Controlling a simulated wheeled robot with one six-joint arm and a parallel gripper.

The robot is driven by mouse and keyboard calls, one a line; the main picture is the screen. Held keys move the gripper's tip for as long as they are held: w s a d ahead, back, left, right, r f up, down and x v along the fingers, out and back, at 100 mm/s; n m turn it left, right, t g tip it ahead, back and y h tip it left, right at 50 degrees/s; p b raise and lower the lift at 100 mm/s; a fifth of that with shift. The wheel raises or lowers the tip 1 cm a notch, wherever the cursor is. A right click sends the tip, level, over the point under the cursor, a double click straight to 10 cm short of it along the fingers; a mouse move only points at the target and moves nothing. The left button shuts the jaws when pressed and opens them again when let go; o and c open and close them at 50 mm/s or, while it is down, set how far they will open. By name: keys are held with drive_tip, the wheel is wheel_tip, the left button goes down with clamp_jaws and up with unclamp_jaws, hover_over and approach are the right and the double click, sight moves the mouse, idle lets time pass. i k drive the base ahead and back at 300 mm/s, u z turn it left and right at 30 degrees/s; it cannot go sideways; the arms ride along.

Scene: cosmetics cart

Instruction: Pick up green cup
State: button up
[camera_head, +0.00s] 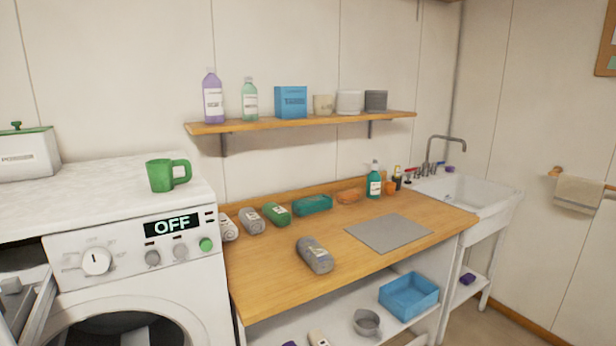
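The green cup (160,176) stands upright on the white top of the washing machine (80,205), near its front right corner. Its handle points to the right. Nothing touches the cup. My gripper is not in view.
A powder box (25,155) stands at the left back of the machine top. The wooden counter (275,285) on the right holds rolled towels (315,255), a teal bottle (374,182) and a grey mat (388,233). A shelf (300,122) with bottles hangs above. The sink (465,193) is at right.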

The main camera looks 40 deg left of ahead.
sight(160, 171)
drive_tip(key=u, duration=0.15)
drive_tip(key=i, duration=1)
drive_tip(key=u, duration=0.95)
drive_tip(key=i, duration=0.7)
drive_tip(key=u, duration=0.75)
